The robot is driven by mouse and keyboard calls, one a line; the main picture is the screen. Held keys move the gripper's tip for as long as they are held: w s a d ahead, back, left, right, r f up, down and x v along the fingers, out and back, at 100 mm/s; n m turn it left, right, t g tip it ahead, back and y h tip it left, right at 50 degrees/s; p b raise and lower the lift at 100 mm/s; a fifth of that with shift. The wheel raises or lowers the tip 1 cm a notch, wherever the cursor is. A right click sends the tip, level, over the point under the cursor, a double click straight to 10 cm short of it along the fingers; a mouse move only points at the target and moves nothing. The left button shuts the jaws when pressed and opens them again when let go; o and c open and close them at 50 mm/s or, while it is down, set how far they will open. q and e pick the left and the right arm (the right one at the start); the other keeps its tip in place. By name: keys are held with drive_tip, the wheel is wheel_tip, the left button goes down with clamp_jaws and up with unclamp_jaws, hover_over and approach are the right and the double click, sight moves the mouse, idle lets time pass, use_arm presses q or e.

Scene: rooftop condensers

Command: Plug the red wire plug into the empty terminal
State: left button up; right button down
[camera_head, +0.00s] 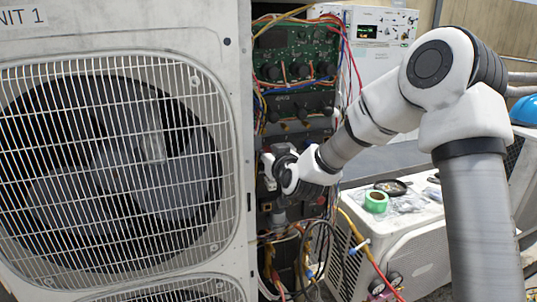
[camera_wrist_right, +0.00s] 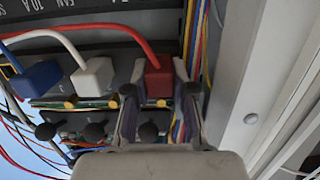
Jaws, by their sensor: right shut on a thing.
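In the wrist view the red plug (camera_wrist_right: 158,84) sits between the two fingers of my right gripper (camera_wrist_right: 158,72), which is shut on it. A thick red wire (camera_wrist_right: 100,29) runs from the plug up and to the left. The red plug lines up in a row with a white plug (camera_wrist_right: 92,77) and a blue plug (camera_wrist_right: 38,80). Its lower end is at the terminal strip; I cannot tell how deep it sits. In the head view my right gripper (camera_head: 270,172) reaches into the open electrical bay, and its fingertips and the plug are hard to make out. My left gripper is not in view.
The fan condenser (camera_head: 236,120) stands left of the bay. A circuit board (camera_head: 292,52) and loose coloured wires are above my gripper. A white metal edge (camera_wrist_right: 255,90) runs close on the right in the wrist view. Green tape (camera_head: 376,201) lies on a low unit.

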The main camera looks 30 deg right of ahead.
drive_tip(key=shift+w, duration=0.15)
drive_tip(key=c, duration=0.9)
unclamp_jaws()
drive_tip(key=shift+w, duration=0.1)
